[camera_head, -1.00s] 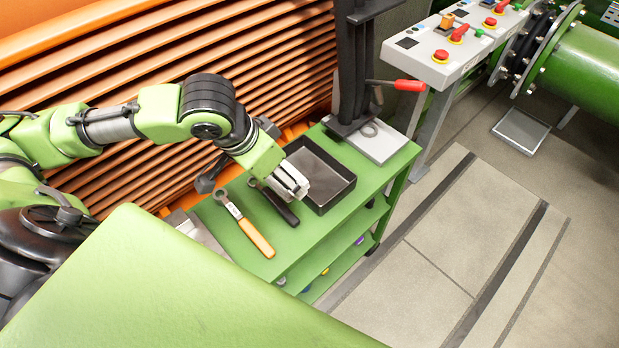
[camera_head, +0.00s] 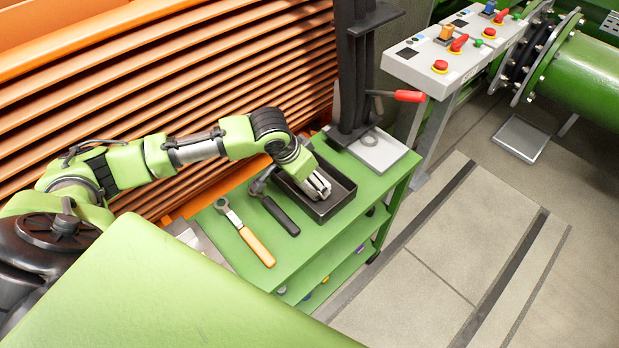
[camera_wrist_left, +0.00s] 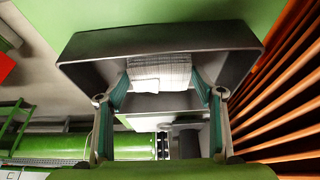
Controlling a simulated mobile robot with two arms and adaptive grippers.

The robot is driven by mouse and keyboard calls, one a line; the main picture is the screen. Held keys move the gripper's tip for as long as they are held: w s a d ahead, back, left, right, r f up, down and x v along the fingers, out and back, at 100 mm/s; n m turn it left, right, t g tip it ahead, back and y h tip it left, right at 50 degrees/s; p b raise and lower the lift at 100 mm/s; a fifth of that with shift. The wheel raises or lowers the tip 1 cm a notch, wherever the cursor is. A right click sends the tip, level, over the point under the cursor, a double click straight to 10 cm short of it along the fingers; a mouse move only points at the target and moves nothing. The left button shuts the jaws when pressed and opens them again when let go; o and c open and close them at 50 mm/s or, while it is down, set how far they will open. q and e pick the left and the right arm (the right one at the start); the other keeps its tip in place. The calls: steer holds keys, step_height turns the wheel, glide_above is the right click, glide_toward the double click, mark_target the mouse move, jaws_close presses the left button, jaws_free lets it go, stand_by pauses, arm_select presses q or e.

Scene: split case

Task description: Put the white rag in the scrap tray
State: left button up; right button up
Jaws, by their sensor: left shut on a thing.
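The dark scrap tray (camera_head: 339,204) stands on the green cart top, and its rim shows in the left wrist view (camera_wrist_left: 85,50). My left gripper (camera_head: 320,188) is over the tray, with its fingertips pointing down into it. In the left wrist view the white rag (camera_wrist_left: 160,70) lies between the two fingers of my left gripper (camera_wrist_left: 162,88), which is shut on it. The rag is hard to tell from the pale fingers in the head view. Whether the rag touches the tray floor I cannot tell. My right gripper is not in view.
A hammer (camera_head: 276,212) and an orange-handled wrench (camera_head: 255,242) lie on the cart top (camera_head: 290,258) left of the tray. A black press-like column (camera_head: 353,80) on a pale base stands behind the tray, with a red-tipped lever (camera_head: 408,96). Orange louvres rise behind the arm.

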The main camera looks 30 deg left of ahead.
arm_select(q)
steer(key=shift+f, duration=0.2)
steer(key=o, duration=1.1)
steer(key=shift+o, duration=0.2)
steer(key=shift+r, duration=0.15)
steer(key=v, duration=1.2)
steer(key=shift+s, duration=0.1)
